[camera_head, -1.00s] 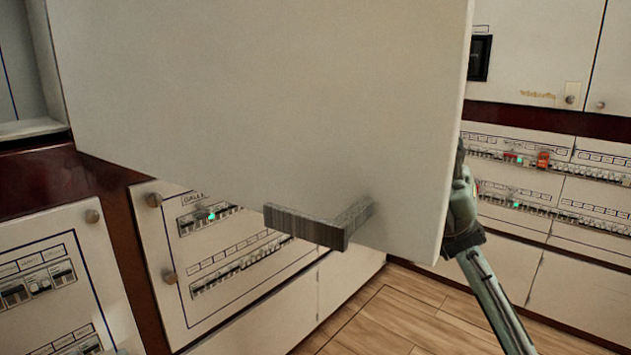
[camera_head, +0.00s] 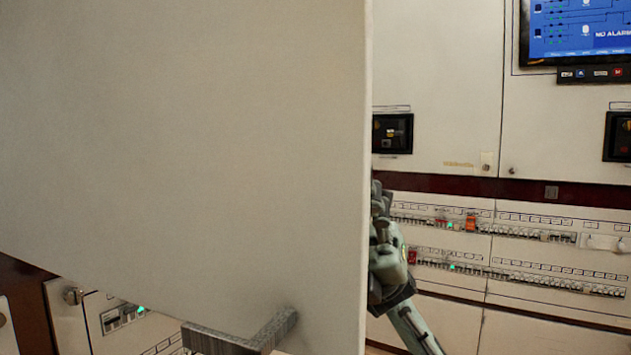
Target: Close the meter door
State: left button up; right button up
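The meter door (camera_head: 190,140) is a large pale panel, standing open and filling the left and middle of the view. Its grey L-shaped handle (camera_head: 245,338) sticks out near the bottom edge. My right gripper (camera_head: 378,205) is at the door's right edge, partly hidden behind it. Its fingers are mostly hidden, so I cannot tell whether they are open or touch the door. My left gripper is not in view.
Behind the door is a wall of pale cabinets with rows of breakers (camera_head: 520,275) and a dark red band (camera_head: 470,185). A blue screen (camera_head: 580,28) hangs at the upper right. More breaker panels (camera_head: 120,318) show below the door at left.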

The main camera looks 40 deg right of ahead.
jog(key=shift+c, duration=0.6)
grip_shut()
